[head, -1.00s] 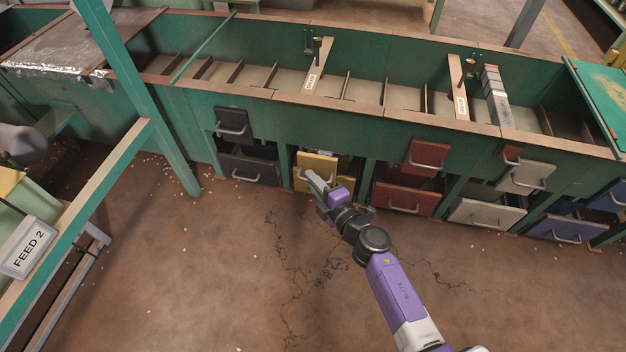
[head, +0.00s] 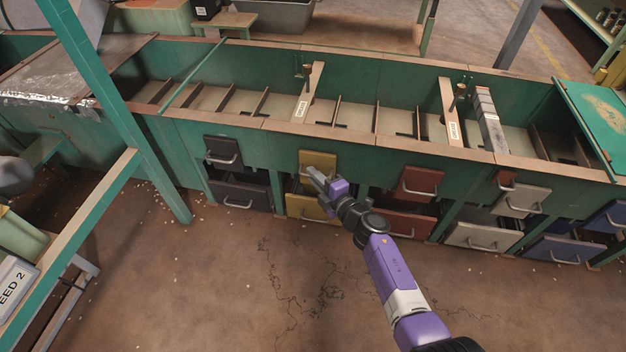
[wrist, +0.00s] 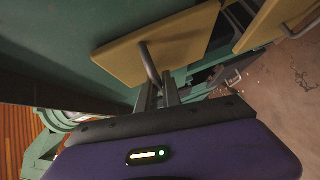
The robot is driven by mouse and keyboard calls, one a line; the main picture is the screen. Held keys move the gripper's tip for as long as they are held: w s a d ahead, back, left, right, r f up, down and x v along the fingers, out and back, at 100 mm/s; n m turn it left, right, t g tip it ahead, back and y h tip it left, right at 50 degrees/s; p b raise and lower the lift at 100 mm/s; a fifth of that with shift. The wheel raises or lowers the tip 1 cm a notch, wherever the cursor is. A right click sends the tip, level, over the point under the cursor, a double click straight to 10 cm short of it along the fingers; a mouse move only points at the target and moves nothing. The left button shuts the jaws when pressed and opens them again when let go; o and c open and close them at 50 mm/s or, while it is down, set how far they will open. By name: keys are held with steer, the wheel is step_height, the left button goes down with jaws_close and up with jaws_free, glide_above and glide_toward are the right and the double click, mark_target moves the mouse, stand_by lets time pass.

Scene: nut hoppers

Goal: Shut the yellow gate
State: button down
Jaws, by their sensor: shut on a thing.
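The yellow gate (head: 320,160) is an upright yellow plate on the green hopper front. It stands about level with the dark and red gates beside it. In the wrist view the yellow gate (wrist: 185,45) fills the top middle, with a grey bar handle (wrist: 149,62) on its face. My gripper (head: 314,174) is in front of the gate. In the wrist view my gripper (wrist: 158,88) has its fingers closed around the handle's end. The gripper and arm hide part of the gate's lower edge in the head view.
A yellow drawer (head: 303,206) sits below the gate. A dark gate (head: 223,147) is to the left; a red gate (head: 413,180) and a white gate (head: 527,198) are to the right. A green post (head: 110,110) rises at the left. The floor in front is open.

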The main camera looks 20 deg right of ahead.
steer(key=shift+w+d, duration=0.1)
steer(key=shift+d, duration=0.05)
steer(key=c, duration=1.5)
jaws_free()
steer(key=shift+c, duration=0.2)
steer(key=shift+w+r, duration=0.1)
steer(key=shift+r, duration=0.05)
steer(key=p+v, duration=0.2)
steer(key=v, duration=0.2)
steer(key=p+v, duration=0.1)
steer(key=v, duration=0.3)
steer(key=shift+f+p, duration=0.25)
steer(key=shift+p, duration=0.15)
